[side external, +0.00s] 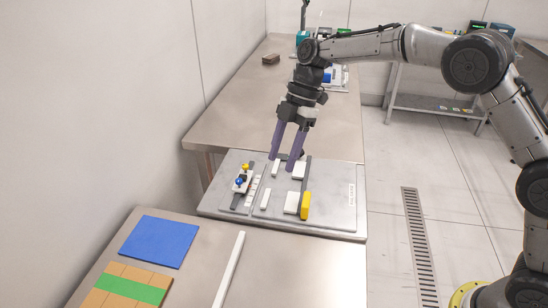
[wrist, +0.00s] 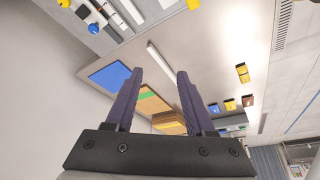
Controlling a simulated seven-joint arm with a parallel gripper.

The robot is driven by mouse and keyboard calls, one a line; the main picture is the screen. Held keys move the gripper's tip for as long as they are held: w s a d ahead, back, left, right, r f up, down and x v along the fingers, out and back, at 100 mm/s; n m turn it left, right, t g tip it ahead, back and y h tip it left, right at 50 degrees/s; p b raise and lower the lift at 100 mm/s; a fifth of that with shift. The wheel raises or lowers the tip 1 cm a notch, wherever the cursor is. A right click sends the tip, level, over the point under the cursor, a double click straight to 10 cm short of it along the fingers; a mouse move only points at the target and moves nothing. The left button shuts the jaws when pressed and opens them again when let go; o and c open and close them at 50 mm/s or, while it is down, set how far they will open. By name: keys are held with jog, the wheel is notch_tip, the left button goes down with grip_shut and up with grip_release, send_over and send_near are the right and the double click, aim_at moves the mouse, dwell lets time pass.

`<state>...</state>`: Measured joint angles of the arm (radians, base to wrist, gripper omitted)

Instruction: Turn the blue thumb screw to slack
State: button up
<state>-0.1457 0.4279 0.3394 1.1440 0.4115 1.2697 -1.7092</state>
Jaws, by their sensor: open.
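The blue thumb screw (side external: 239,182) sits on a small fixture on the left part of the grey panel (side external: 335,212), just in front of a yellow knob (side external: 245,167). In the wrist view, a round blue knob (wrist: 93,28), which looks like the screw, shows at the upper left with a yellow one (wrist: 63,3) beside it. My gripper (side external: 284,158) has two long purple fingers, spread apart with nothing between them. It is above the back of the panel, to the right of the screw and apart from it. In the wrist view the fingers (wrist: 160,72) point away from the screw.
White blocks (side external: 292,201) and a yellow block (side external: 305,205) stand on the panel right of the screw. A front table holds a blue pad (side external: 158,241), a tan and green block (side external: 125,289) and a white bar (side external: 229,270). A wall is at the left.

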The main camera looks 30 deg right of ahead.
aim_at(239, 180)
jog(key=w+d+f+m+t+h, duration=0.1)
jog(key=w+m+t, duration=0.15)
jog(key=m, duration=0.45)
jog(key=w+d+m+t+h, duration=0.1)
jog(key=w+m+h, duration=0.15)
jog(key=m, duration=0.45)
jog(key=w+a+m+t, duration=0.2)
jog(key=a+m, duration=0.2)
jog(key=a, duration=0.2)
jog(key=x, duration=1.3)
jog(key=shift+a, duration=0.1)
grip_shut()
